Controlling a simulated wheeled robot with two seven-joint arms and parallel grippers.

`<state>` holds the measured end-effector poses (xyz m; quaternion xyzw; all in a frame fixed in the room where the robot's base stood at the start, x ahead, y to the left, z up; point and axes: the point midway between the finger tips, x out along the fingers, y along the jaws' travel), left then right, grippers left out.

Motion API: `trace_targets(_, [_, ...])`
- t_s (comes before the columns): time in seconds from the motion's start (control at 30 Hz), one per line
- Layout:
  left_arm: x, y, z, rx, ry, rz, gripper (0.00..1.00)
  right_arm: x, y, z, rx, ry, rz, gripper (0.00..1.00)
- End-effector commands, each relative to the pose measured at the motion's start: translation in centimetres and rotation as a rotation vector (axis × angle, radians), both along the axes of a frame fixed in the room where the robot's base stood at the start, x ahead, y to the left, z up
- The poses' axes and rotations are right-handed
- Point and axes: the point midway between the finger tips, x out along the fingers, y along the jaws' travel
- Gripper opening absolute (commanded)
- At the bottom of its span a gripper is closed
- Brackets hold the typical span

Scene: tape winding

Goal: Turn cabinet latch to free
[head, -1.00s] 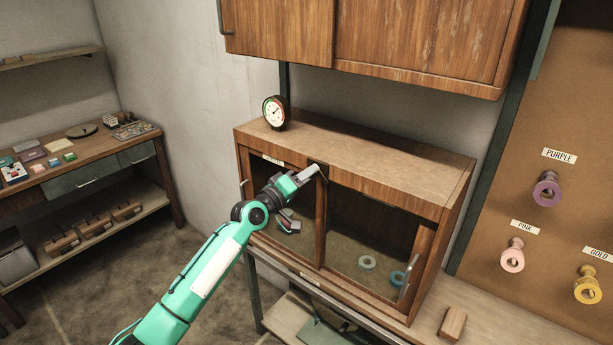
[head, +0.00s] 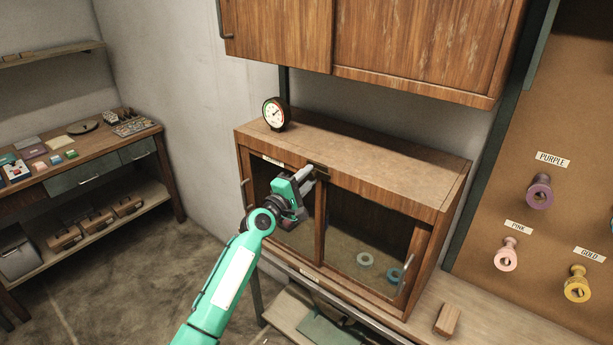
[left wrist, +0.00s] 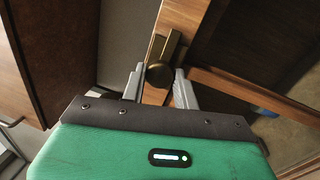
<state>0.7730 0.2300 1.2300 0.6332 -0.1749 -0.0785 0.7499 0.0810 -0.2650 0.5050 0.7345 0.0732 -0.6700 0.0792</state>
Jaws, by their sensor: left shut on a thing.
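The cabinet (head: 440,200) is a low wooden case with two glazed doors on the bench. Its dark brass latch (head: 319,168) sits at the top of the frame between the doors, partly covered by my gripper. In the left wrist view the latch (left wrist: 173,48) shows as a dark plate with a round knob (left wrist: 160,74). My left gripper (head: 311,173) reaches it from the front left. In the left wrist view its grey fingers (left wrist: 159,76) are closed on either side of the knob. My right gripper is not in view.
A round dial gauge (head: 275,113) stands on the cabinet top. Tape rings (head: 364,259) lie inside behind the right glass. A wooden block (head: 447,320) lies on the bench to the right. A wall cupboard (head: 400,45) hangs above. Spools on pegs (head: 539,191) hang at right.

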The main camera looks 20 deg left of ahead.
Motion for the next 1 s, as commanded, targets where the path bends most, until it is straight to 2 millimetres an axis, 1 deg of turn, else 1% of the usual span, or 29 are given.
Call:
trace_targets(0.2, [0.0,-0.01,-0.07,-0.028,0.011,0.0,0.07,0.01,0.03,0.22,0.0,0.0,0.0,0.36])
trace_targets(0.57, [-0.01,-0.01,-0.09,-0.03,0.012,0.0,0.07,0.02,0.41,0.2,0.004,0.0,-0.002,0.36])
trace_targets(0.6, [-0.01,-0.01,-0.09,-0.03,0.012,0.0,0.36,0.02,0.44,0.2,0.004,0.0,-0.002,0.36])
trace_targets(0.67, [0.0,-0.01,-0.08,-0.029,0.011,0.0,0.48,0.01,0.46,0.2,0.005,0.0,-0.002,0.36])
trace_targets(0.7, [0.0,-0.01,-0.07,-0.029,0.011,0.0,0.52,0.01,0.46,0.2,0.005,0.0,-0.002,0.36])
trace_targets(1.0, [-0.13,0.05,-0.1,-0.028,0.011,0.0,0.52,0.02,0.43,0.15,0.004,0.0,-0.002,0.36])
